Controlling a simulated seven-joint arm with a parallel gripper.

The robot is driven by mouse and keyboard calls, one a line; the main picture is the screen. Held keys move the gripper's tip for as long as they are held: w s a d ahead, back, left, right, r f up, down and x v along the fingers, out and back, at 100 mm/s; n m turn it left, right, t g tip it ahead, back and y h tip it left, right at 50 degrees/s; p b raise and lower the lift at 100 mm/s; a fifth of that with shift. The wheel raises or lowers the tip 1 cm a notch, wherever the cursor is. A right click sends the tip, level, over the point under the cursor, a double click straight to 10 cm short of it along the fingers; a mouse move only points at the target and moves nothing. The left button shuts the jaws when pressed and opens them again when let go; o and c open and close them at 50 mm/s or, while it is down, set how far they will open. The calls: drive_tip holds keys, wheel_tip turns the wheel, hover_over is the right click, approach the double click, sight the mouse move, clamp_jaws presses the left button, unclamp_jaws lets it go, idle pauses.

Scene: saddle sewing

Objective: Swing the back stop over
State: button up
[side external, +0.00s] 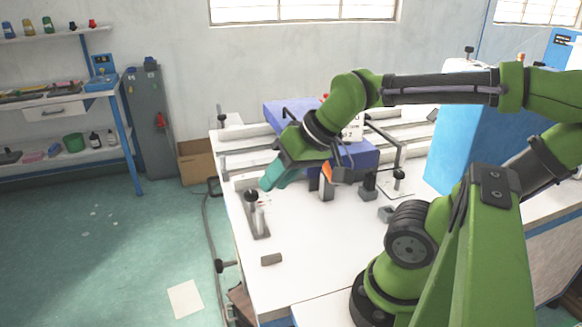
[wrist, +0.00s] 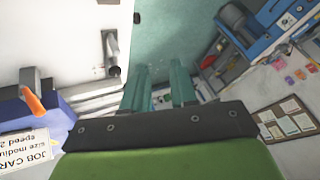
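My gripper (side external: 266,184) has teal fingers and hangs over the left side of the white table (side external: 310,235), angled down and left. In the wrist view the two fingers (wrist: 158,78) stand apart with nothing between them. A metal stop with a black knob (side external: 252,196) stands on a grey plate near the table's left edge, just below and left of my fingertips and seemingly apart from them. A grey metal fitting with a dark end (wrist: 112,52) shows on the table in the wrist view. I cannot tell for certain which fitting is the back stop.
A blue sewing machine (side external: 350,157) with an orange part (wrist: 33,103) stands right of my gripper. Several small blocks and a bent black rod lie beyond it. A small grey block (side external: 271,259) is on the front table; the table around it is clear. A shelf (side external: 60,110) stands far left.

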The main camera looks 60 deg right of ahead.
drive_tip(key=o, duration=0.3)
drive_tip(key=shift+m+g+h, duration=0.3)
drive_tip(key=shift+g+h, duration=0.5)
drive_tip(key=shift+h, duration=0.1)
drive_tip(key=w+d, duration=0.1)
drive_tip(key=d, duration=0.1)
drive_tip(key=w+d, duration=0.1)
drive_tip(key=d, duration=0.2)
drive_tip(key=w+d, duration=0.1)
drive_tip(key=d, duration=0.1)
drive_tip(key=shift+d, duration=0.4)
drive_tip(key=shift+o, duration=0.2)
wheel_tip(320, 180, up, 2)
drive_tip(key=n+g+h, duration=0.3)
drive_tip(key=n+g, duration=0.2)
drive_tip(key=n, duration=0.1)
hover_over(324, 166)
drive_tip(key=a, duration=0.3)
drive_tip(key=x, duration=1.6)
drive_tip(key=shift+w, duration=0.15)
clamp_jaws()
